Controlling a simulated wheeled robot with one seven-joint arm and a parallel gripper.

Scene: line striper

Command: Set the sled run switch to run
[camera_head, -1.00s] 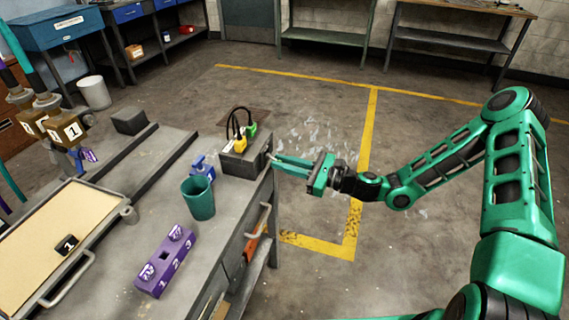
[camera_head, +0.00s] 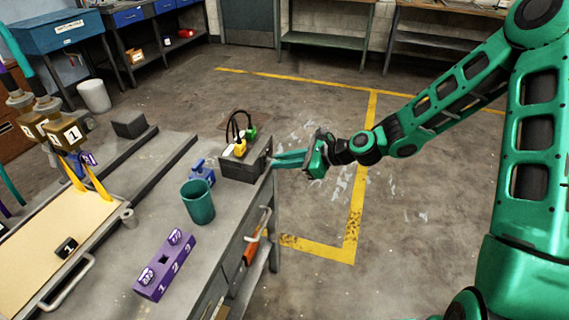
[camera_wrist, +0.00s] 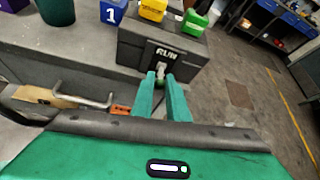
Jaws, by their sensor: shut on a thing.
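The run switch (camera_wrist: 160,72) is a small light lever on the front of a black control box (camera_wrist: 160,50), just below the white word RUN in the wrist view. My gripper (camera_wrist: 164,80) has its two green fingers at the switch, shut on it. The fingertips hide part of the lever, so its exact position is hard to tell. In the head view, the box (camera_head: 240,165) stands at the bench's right edge, and my gripper (camera_head: 275,158) reaches its right side. The tan sled board (camera_head: 75,215) lies at the left, with two yellow stripes (camera_head: 98,180) near the numbered heads (camera_head: 65,133).
A teal cup (camera_head: 198,203), a blue block (camera_head: 202,171) and a purple holder (camera_head: 165,267) stand on the bench beside the box. Floor to the right is open.

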